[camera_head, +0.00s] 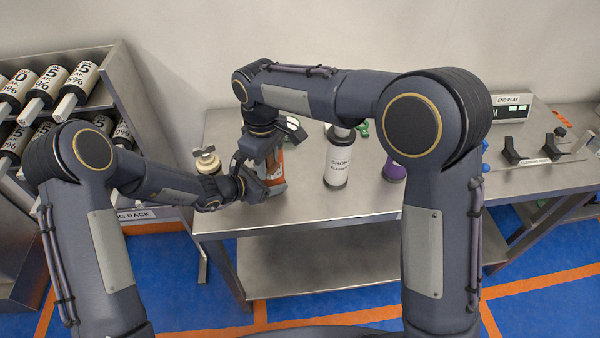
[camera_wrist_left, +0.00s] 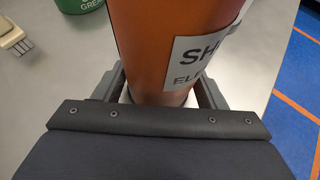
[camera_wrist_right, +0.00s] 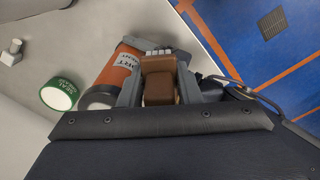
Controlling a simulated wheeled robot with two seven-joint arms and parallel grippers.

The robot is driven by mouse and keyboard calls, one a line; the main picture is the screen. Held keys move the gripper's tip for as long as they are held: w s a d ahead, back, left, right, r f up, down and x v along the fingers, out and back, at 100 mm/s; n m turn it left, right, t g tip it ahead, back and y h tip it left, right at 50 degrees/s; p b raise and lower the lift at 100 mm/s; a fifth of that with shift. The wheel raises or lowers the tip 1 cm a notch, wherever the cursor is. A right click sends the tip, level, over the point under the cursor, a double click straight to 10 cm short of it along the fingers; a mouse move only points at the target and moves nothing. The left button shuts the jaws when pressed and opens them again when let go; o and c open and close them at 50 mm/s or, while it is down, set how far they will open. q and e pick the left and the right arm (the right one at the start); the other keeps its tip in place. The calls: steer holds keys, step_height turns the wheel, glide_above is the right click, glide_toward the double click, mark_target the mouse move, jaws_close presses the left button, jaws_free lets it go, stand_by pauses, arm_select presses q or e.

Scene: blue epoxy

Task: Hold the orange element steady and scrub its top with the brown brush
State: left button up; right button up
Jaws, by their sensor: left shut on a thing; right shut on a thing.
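The orange element (camera_head: 275,170) stands upright at the front left part of the bench, mostly behind my grippers. It fills the left wrist view (camera_wrist_left: 175,45), with a white label on its side. My left gripper (camera_head: 250,183) is shut around its lower part; its fingers (camera_wrist_left: 160,88) show on both sides. My right gripper (camera_wrist_right: 158,90) is shut on the brown brush (camera_wrist_right: 158,85), whose pale bristles point away from the camera. In the right wrist view the brush overlaps the element (camera_wrist_right: 122,62); I cannot tell if the bristles touch it. The brush is hidden in the head view.
A green seal grease tin (camera_wrist_right: 60,92) stands close to the element. A white labelled cylinder (camera_head: 339,160) and a purple item (camera_head: 394,170) stand to the right on the bench (camera_head: 365,205). A rack (camera_head: 125,100) holds several cylinders.

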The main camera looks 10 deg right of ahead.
steer(key=w+r+m, duration=0.3)
steer(key=m, duration=0.1)
steer(key=w+r+m, duration=0.4)
steer(key=shift+w+r+m, duration=0.1)
steer(key=shift+r+m, duration=0.15)
steer(key=shift+m, duration=0.05)
steer(key=shift+w+d+r+m, duration=0.25)
steer(key=shift+d+r+m, duration=0.1)
steer(key=shift+m, duration=0.55)
steer(key=shift+f, duration=1.95)
steer(key=shift+f, duration=0.55)
